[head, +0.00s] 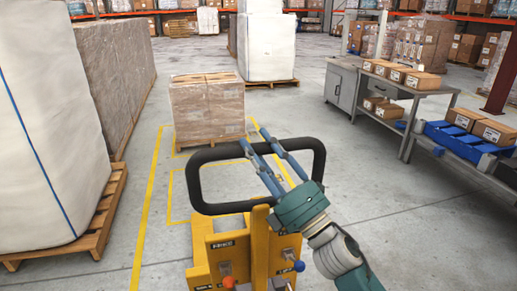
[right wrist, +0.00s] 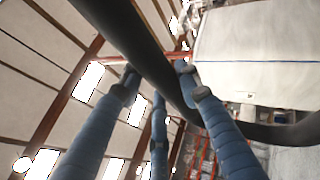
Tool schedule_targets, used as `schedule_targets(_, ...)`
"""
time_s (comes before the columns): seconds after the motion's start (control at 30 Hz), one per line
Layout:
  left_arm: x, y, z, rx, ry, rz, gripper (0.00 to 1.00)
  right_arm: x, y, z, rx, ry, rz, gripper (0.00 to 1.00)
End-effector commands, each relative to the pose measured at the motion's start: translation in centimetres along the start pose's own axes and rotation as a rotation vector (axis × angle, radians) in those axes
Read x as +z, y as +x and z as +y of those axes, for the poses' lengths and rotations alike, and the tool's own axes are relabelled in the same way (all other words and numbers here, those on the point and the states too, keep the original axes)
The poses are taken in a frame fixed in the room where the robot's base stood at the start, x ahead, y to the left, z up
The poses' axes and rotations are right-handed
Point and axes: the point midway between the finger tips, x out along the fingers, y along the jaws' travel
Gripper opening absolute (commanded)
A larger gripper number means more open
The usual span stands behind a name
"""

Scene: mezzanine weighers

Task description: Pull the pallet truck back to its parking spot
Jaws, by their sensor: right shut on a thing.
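The yellow pallet truck (head: 228,250) stands at the bottom centre of the head view, with its black loop handle (head: 205,157) toward me. My right gripper (head: 255,140) reaches in from the lower right and is shut on the upper bar of the handle, right of its middle. In the right wrist view the dark handle bar (right wrist: 128,45) runs between the blue fingers (right wrist: 165,88). Yellow floor lines (head: 170,192) mark a rectangle beyond the truck. Which marking is the parking spot I cannot tell. The truck's forks are hidden. My left gripper is out of view.
A wrapped carton stack (head: 207,112) on a pallet stands straight beyond the truck. A tall white sack (head: 45,130) on a wooden pallet (head: 100,225) is close at left. Grey workbenches (head: 400,90) with cartons and a blue tray (head: 460,140) line the right. Floor between is clear.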

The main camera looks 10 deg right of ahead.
Motion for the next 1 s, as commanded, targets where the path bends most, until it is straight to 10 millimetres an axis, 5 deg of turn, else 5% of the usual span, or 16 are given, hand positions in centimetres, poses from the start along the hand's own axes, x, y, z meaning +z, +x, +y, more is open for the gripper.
schedule_targets(0.1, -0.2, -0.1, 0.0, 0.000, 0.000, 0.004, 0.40, 0.3, 0.2, 0.7, 0.011, -0.008, -0.005, 0.00)
schedule_targets(0.13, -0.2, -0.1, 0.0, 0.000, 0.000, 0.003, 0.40, 0.3, 0.2, 0.7, 0.011, -0.008, -0.005, 0.35)
schedule_targets(0.23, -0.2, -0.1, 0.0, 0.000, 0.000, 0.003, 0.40, 0.3, 0.2, 0.6, 0.010, -0.006, -0.004, 0.54)
schedule_targets(0.63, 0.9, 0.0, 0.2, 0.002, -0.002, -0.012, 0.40, 0.1, -0.8, 0.1, 0.002, 0.000, -0.002, 0.54)
schedule_targets(1.0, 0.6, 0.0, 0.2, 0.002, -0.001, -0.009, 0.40, 0.1, -8.1, 0.1, 0.001, 0.001, -0.005, 0.54)
